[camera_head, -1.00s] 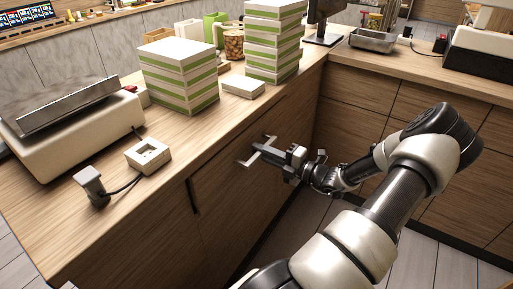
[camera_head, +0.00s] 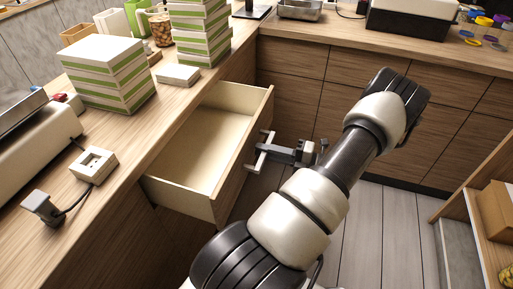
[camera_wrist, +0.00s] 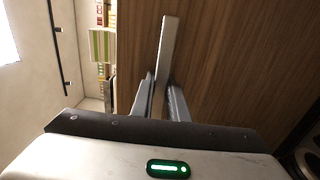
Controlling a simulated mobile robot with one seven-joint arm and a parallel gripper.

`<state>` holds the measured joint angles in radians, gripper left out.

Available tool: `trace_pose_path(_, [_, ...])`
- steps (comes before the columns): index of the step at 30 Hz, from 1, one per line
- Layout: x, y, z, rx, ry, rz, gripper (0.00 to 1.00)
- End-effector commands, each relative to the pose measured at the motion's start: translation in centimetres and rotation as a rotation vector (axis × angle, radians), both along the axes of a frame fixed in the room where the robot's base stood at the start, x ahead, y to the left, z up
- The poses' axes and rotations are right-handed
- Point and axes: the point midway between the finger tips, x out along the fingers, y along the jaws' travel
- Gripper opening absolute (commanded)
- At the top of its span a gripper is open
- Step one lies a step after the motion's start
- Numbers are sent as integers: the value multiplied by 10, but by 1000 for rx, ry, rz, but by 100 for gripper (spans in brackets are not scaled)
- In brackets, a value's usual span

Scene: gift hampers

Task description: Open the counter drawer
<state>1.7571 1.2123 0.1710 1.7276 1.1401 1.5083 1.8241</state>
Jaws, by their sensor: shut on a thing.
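The counter drawer (camera_head: 207,150) stands pulled out from the wooden counter, and its pale inside looks empty. Its handle, a light metal bar (camera_head: 262,151), is on the drawer's front face. My gripper (camera_head: 272,151) is shut on the handle in front of the drawer. In the wrist view the handle (camera_wrist: 168,45) runs up between the two fingers of my gripper (camera_wrist: 163,88), against the brown wooden front. The part of the handle between the fingers is hidden.
On the counter top are stacked green-and-white boxes (camera_head: 107,77), a small white box (camera_head: 178,76) and a white socket block (camera_head: 94,163). More drawer fronts (camera_head: 290,95) line the back. A wooden shelf unit (camera_head: 480,230) stands at right. Grey floor (camera_head: 375,225) between is clear.

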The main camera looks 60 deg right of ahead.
Motion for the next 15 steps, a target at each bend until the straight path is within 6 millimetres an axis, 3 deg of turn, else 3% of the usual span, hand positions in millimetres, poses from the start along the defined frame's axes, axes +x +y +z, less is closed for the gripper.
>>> trace_pose_path(9, [-1,0,0,1,-1,1,0])
trace_pose_path(10, [-1,0,0,1,-1,0,16])
trace_pose_path(12, [-1,0,0,1,-1,0,28])
trace_pose_path(13, [-1,0,0,1,-1,0,33])
trace_pose_path(15, [0,0,0,1,0,0,33])
